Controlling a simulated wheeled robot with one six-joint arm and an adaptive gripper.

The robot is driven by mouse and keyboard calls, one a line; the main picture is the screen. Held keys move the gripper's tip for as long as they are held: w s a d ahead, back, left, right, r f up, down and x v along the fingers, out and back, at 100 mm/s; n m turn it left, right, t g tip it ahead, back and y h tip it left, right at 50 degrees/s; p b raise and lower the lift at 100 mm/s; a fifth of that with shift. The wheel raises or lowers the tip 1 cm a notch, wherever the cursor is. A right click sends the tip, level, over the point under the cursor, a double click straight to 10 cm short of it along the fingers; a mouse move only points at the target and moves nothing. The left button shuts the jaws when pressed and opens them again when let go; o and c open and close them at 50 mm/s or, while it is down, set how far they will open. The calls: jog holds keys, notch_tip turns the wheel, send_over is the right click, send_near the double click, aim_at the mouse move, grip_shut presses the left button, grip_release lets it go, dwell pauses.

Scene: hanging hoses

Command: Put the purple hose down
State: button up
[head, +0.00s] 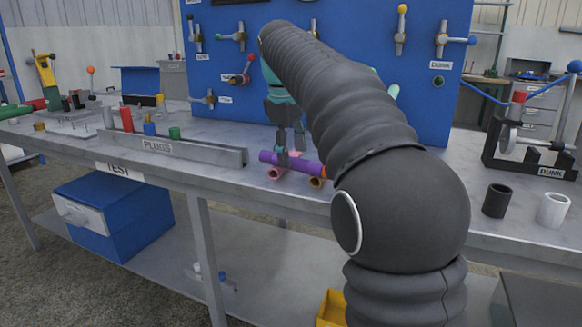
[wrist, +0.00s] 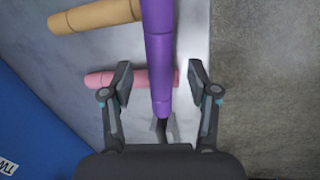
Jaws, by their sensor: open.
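The purple hose (head: 288,162) lies near the table's front edge, crossing over a pink hose (head: 276,174) and a tan hose (head: 316,182). In the wrist view the purple hose (wrist: 158,50) runs lengthwise between my fingers, over the pink hose (wrist: 98,80) and past the tan hose (wrist: 95,16). My gripper (wrist: 161,76) is open, with a gap on each side of the purple hose. In the head view my gripper (head: 290,147) is just above the purple hose; my arm hides part of that area.
A grey trough labelled PLUGS (head: 175,148) stands on the table (head: 235,195) to the left. A blue panel (head: 345,40) with valves rises behind. A black cup (head: 497,200), a white cup (head: 553,210) and a DUNK rig (head: 530,150) are at the right.

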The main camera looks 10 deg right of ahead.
notch_tip(320, 180, down, 2)
jog(key=shift+w+d+f, duration=0.1)
jog(key=shift+d, duration=0.05)
grip_shut()
jog(key=shift+r, duration=0.2)
